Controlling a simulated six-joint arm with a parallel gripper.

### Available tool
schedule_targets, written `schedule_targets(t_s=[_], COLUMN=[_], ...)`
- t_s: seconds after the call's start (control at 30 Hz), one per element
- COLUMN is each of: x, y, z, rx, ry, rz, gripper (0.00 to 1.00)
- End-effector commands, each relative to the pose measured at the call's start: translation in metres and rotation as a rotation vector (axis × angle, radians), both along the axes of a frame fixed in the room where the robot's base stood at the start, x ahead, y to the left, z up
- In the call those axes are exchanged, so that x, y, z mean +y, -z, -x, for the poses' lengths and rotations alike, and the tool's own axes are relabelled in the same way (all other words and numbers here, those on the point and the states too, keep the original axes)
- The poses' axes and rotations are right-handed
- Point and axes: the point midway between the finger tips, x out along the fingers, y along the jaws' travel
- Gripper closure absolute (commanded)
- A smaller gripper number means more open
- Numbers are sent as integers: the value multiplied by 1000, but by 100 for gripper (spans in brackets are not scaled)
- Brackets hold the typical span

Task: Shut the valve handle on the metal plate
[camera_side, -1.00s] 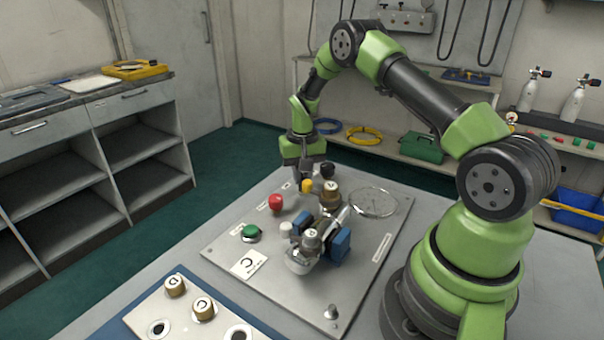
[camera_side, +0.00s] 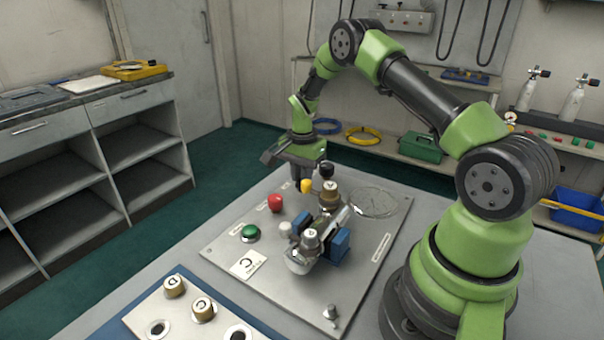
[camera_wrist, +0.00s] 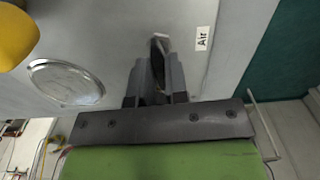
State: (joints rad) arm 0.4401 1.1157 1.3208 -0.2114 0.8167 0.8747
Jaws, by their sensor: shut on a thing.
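The metal plate (camera_side: 226,250) lies on the bench and carries several coloured knobs and fittings. My gripper (camera_side: 297,177) is low over its far edge, behind the yellow knob (camera_side: 306,186). In the side view the handle is hidden by the gripper and knobs.
A red knob (camera_side: 275,203), a green knob (camera_side: 250,233) and a black knob (camera_side: 327,170) stand on the plate. Blue blocks (camera_side: 339,244) grip a fitting mid-plate. A round clear dish-like disc (camera_side: 373,202) is at right. A pale board (camera_side: 158,305) with brass caps lies in front.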

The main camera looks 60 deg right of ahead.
Motion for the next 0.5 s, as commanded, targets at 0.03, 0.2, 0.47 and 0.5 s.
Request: schedule_targets(t_s=[0.03, 0.2, 0.47, 0.5], x=[1, 1, 1, 1], y=[0, -1, -1, -1], z=[0, 0, 0, 0], rx=[1, 1, 1, 1], ry=[17, 50, 61, 61], rz=[-2, -2, -2, -2], gripper=[100, 100, 100, 100])
